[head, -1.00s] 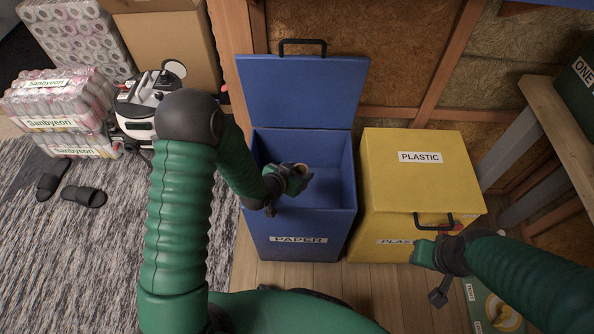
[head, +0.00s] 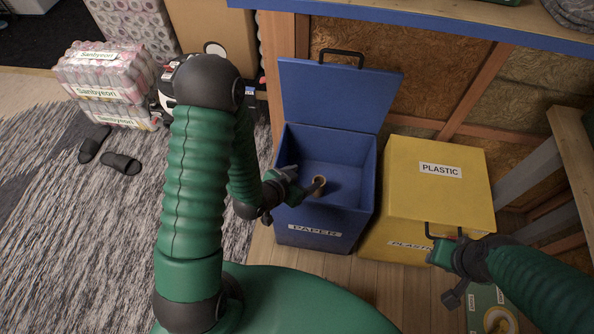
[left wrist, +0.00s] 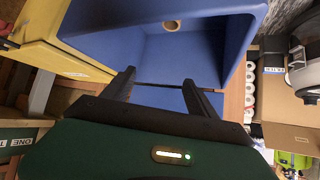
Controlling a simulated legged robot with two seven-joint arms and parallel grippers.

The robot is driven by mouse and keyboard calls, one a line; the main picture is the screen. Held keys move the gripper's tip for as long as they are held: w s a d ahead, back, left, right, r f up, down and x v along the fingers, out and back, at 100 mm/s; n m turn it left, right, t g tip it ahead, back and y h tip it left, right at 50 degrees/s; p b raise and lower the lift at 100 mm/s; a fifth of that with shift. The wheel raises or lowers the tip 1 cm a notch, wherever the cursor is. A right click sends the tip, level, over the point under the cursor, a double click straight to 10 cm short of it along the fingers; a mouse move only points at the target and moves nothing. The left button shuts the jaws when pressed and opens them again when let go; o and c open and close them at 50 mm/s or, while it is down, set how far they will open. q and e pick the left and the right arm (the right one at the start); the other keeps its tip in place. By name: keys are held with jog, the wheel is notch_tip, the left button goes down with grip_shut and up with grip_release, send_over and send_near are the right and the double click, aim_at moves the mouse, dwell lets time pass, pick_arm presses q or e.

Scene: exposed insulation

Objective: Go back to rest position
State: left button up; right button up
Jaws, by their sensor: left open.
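My left gripper (head: 300,182) is open over the blue paper bin (head: 310,237), whose lid (head: 335,95) stands up. A small brown cardboard tube (head: 318,183) shows by its fingertips in the head view. In the left wrist view the tube (left wrist: 171,25) is clear of both fingers, against the bin's blue inside. I cannot tell whether it rests there or is falling. The open left fingers (left wrist: 160,88) hold nothing. My right gripper (head: 450,270) is in front of the yellow plastic bin (head: 430,185), close to its handle (head: 443,229); its jaw state is unclear.
Wrapped packs (head: 105,80) and slippers (head: 120,163) are at the left by the rug (head: 60,210). A cardboard box (head: 215,30) stands behind my left arm. A blue-edged shelf (head: 430,22) crosses the top. A wooden bench (head: 575,135) is at the right.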

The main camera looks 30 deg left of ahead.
pick_arm(q)
jog(key=p+v, duration=0.3)
jog(key=p, duration=0.1)
jog(key=shift+s+r, duration=0.25)
jog(key=shift+s, duration=0.05)
pick_arm(e)
jog(key=v, duration=0.3)
jog(key=w+v, duration=0.1)
jog(key=v, duration=0.1)
jog(key=shift+r, duration=0.55)
